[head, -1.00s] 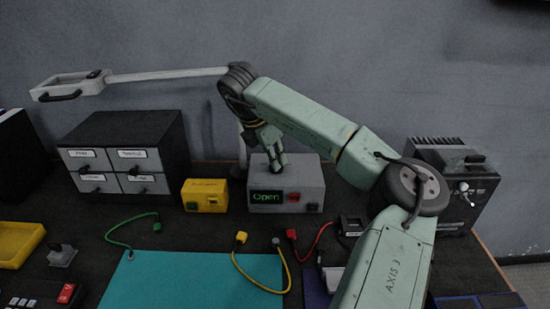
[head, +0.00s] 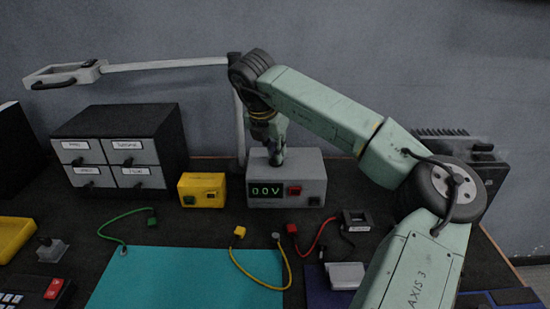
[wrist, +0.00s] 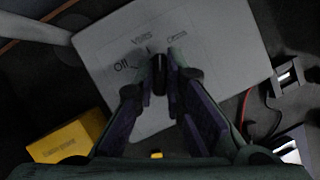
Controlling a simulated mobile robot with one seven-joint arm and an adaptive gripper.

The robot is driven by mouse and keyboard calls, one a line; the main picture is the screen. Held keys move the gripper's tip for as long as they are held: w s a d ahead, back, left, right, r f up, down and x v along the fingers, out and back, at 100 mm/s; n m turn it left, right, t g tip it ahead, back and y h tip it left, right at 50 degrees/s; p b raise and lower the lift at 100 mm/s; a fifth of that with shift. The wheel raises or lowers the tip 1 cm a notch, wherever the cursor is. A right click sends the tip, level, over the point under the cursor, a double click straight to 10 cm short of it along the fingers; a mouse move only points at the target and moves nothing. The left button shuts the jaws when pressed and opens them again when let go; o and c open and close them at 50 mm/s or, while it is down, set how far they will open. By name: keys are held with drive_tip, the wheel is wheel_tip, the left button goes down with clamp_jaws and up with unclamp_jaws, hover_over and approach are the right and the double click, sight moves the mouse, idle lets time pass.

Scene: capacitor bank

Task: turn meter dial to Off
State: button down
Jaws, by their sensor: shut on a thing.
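The meter is a grey box (head: 312,168) at the back middle of the bench, with a green display (head: 266,191) that reads like "00V". Its pale top (wrist: 215,50) fills much of the wrist view and carries an "Off" label (wrist: 122,66) at left, "Volts" (wrist: 142,37) above it and a third, unclear label to the right. My gripper (head: 276,158) points down onto the meter top. In the wrist view its two fingers are shut on the black dial (wrist: 159,75), one on each side. The dial's exact pointing is hard to read.
A yellow box (head: 203,188) stands just left of the meter, and a drawer cabinet (head: 120,150) further left. Green, yellow and red leads lie in front near a teal mat (head: 180,275). A lamp arm (head: 165,65) reaches across behind. A dark finned unit (head: 470,165) stands at right.

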drive_tip(key=n+b, duration=0.1)
drive_tip(key=n, duration=0.1)
drive_tip(key=n+y, duration=0.1)
drive_tip(key=shift+s+d+f+n+b, duration=0.1)
drive_tip(key=shift+d+f+n+b, duration=0.05)
drive_tip(key=shift+f+n+b, duration=0.25)
drive_tip(key=n+y, duration=0.1)
drive_tip(key=n, duration=0.2)
drive_tip(key=shift+r+y, duration=0.15)
drive_tip(key=shift+y, duration=0.25)
drive_tip(key=n, duration=0.2)
drive_tip(key=n+y+p, duration=0.1)
drive_tip(key=n, duration=0.2)
drive_tip(key=shift+d+y, duration=0.1)
drive_tip(key=shift+y, duration=0.2)
drive_tip(key=shift+n+g+y+p, duration=0.55)
drive_tip(key=shift+n+p, duration=0.4)
drive_tip(key=shift+n, duration=0.85)
drive_tip(key=c, duration=1.7)
unclamp_jaws()
drive_tip(key=shift+o, duration=0.2)
drive_tip(key=v, duration=1.2)
